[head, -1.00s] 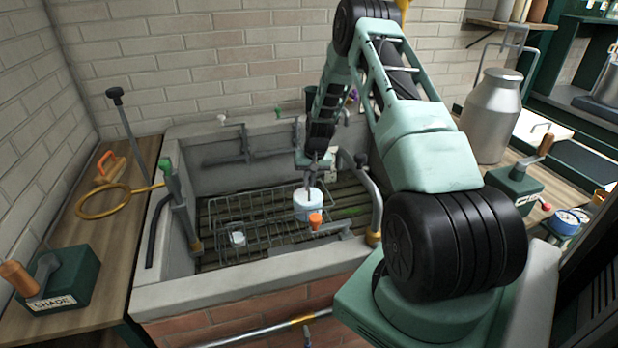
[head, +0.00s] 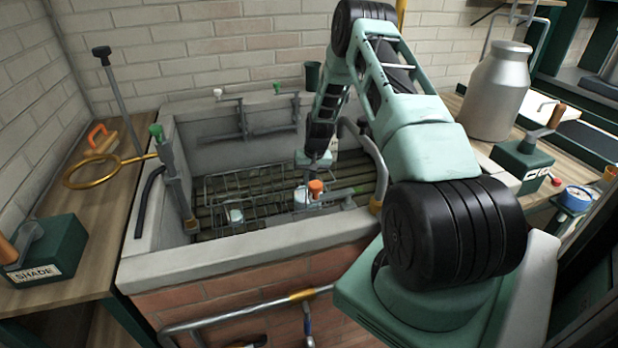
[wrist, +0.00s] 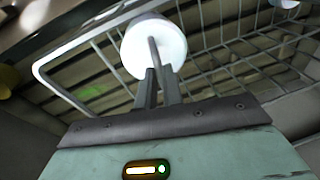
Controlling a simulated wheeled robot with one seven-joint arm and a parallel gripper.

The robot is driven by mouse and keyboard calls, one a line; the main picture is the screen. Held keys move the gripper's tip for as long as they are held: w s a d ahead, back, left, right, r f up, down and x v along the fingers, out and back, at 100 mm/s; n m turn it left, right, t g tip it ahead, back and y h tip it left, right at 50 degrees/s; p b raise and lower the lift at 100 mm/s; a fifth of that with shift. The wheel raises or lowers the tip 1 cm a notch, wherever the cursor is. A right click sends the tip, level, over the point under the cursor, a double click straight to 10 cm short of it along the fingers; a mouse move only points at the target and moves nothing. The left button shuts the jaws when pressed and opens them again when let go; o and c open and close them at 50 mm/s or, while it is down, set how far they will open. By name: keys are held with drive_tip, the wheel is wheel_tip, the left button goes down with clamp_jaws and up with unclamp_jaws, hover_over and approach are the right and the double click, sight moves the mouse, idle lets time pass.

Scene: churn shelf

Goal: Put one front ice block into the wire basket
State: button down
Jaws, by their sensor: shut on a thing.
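My gripper (wrist: 160,78) is shut on the thin grey stem of a white, round ice block (wrist: 150,48) in the wrist view. In the head view this block (head: 301,196) shows below my gripper (head: 314,178), partly behind an orange-topped fitting. The wire basket (wrist: 62,97) lies in the stone trough. The held block overlaps its rim in the wrist view; whether it is above or inside cannot be told. In the head view the basket (head: 262,212) spreads left of the gripper. Another white block (head: 236,215) shows among its wires at the left.
The trough's front wall (head: 245,258) is a thick raised edge. An orange-topped fitting (head: 316,188) and a curved grey pipe (head: 370,150) stand close to my arm. A metal churn (head: 495,90) stands at right. Slats (head: 225,185) line the trough.

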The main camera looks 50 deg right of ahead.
idle(0.4)
drive_tip(key=c, duration=0.9)
unclamp_jaws()
drive_tip(key=shift+r, duration=0.1)
wheel_tip(320, 180, up, 12)
drive_tip(key=p, duration=0.7)
idle(1.0)
idle(0.5)
